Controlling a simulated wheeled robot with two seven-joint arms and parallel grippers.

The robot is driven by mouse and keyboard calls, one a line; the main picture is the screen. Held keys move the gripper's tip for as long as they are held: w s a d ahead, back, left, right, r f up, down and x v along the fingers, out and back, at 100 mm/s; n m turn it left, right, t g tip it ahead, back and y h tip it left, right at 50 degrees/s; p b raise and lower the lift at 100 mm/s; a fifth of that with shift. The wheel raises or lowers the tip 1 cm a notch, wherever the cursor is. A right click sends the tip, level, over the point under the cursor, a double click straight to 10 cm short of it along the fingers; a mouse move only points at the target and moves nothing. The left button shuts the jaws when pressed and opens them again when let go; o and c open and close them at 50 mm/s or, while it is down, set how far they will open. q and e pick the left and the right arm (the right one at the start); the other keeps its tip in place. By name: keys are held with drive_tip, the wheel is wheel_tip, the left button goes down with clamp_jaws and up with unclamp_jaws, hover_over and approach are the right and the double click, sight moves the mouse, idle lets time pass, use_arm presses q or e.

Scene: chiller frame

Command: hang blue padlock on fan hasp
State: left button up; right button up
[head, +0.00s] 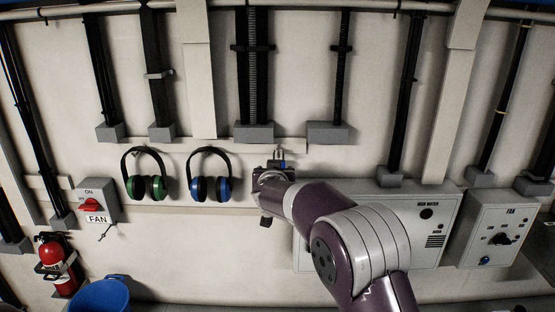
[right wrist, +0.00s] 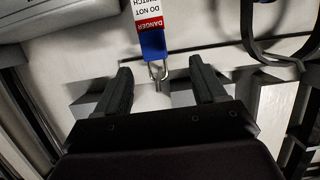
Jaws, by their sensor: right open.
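The blue padlock (right wrist: 152,43) shows in the right wrist view with its metal shackle (right wrist: 158,72) toward my gripper and a red-and-white danger tag (right wrist: 148,14) on its far side. In the head view the padlock (head: 282,164) is mostly hidden behind my right gripper (head: 272,170), below the wall rail. My right gripper is open, its fingers on either side of the shackle; I cannot tell whether they touch it. A FAN switch box (head: 98,195) with a red handle is at the left; a small dark piece, perhaps the hasp (head: 105,232), hangs under it. My left gripper is not seen.
Green earmuffs (head: 147,187) and blue earmuffs (head: 209,189) hang on the rail between the switch box and my right gripper. A fire extinguisher (head: 56,264) and blue bin (head: 100,296) are at lower left. A grey cabinet (head: 425,225) and FAN panel (head: 497,230) are at right.

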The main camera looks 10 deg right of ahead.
drive_tip(key=p+x, duration=0.2)
drive_tip(key=x, duration=0.5)
drive_tip(key=shift+w+d+f, duration=0.25)
drive_tip(key=shift+d, duration=0.2)
drive_tip(key=shift+s, duration=0.1)
drive_tip(key=c, duration=0.8)
drive_tip(key=shift+r, duration=0.1)
drive_tip(key=c, duration=0.4)
drive_tip(key=shift+o, duration=0.2)
